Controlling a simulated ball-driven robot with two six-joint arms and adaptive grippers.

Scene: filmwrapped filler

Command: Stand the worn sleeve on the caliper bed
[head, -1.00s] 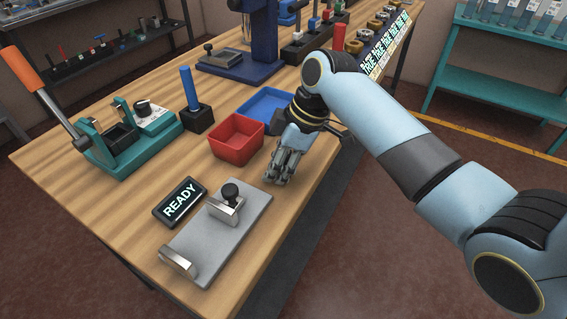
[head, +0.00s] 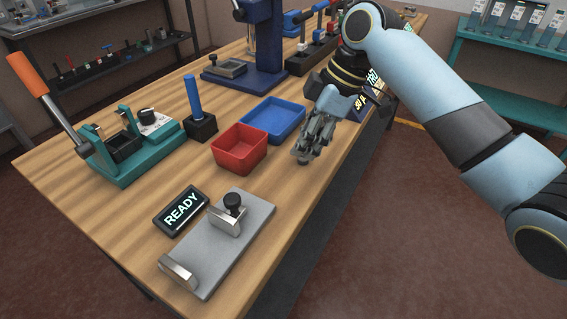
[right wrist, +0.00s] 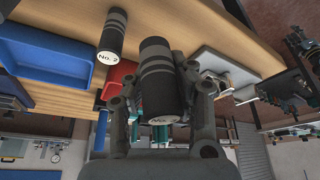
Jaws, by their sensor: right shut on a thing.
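My right gripper (head: 306,155) is above the table's right edge, beyond the caliper bed and right of the red tray. In the right wrist view it is shut on a dark sleeve (right wrist: 157,75) with grey bands and a white label starting "NO."; the rest of the label is unclear. A second dark banded sleeve (right wrist: 113,35), marked "NO. 2", shows beside it, apart from the fingers. I cannot tell which sleeve is worn. The caliper bed (head: 205,262) is a grey plate with two metal jaws and a black knob, and no sleeve stands on it. My left gripper is out of view.
A READY display (head: 181,210) lies left of the bed. The red tray (head: 240,157) and blue tray (head: 270,125) stand behind it. A black block with a blue post (head: 194,98) and a teal lever fixture (head: 130,155) are further left.

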